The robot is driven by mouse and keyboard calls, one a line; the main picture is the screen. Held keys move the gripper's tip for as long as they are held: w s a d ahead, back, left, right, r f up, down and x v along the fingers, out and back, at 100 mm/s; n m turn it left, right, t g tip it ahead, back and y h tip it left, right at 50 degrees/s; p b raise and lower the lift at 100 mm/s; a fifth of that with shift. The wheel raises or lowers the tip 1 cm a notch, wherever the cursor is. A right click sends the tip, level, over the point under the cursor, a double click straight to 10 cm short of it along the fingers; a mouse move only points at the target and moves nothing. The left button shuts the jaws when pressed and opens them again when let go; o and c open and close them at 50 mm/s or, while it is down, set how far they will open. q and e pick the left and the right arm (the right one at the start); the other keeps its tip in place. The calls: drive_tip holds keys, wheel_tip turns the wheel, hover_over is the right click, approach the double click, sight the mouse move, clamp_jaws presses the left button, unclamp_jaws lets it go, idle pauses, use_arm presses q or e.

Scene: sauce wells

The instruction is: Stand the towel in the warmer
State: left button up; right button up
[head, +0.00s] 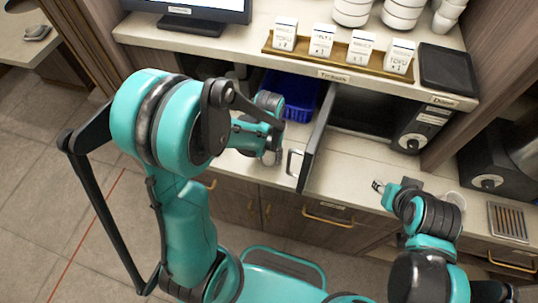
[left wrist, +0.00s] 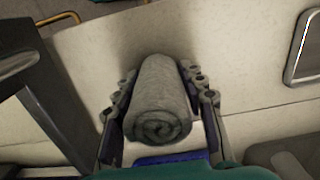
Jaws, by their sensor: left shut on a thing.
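A rolled grey towel (left wrist: 157,92) lies between the two fingers of my left gripper (left wrist: 160,90) in the left wrist view, its spiral end toward the camera. My left gripper shows in the head view (head: 268,155), over the counter to the left of the warmer's door; it is shut on the towel. The arm hides the towel there. The warmer (head: 375,112) is a dark box under the shelf with a dial at its right. Its door (head: 314,140) stands open toward me. My right gripper (head: 379,187) is low over the counter's front edge; its jaw state is unclear.
A blue bin (head: 290,92) stands behind my left gripper. The shelf above holds a wooden tray (head: 340,60) of white cartons, stacked bowls and a black tray (head: 448,68). Another dialled appliance (head: 495,165) is at the right. The counter before the warmer (head: 355,165) is clear.

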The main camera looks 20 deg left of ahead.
use_arm(q)
drive_tip(key=o, duration=0.8)
drive_tip(key=shift+f, duration=0.1)
drive_tip(key=o, duration=0.4)
drive_tip(key=shift+c, duration=0.2)
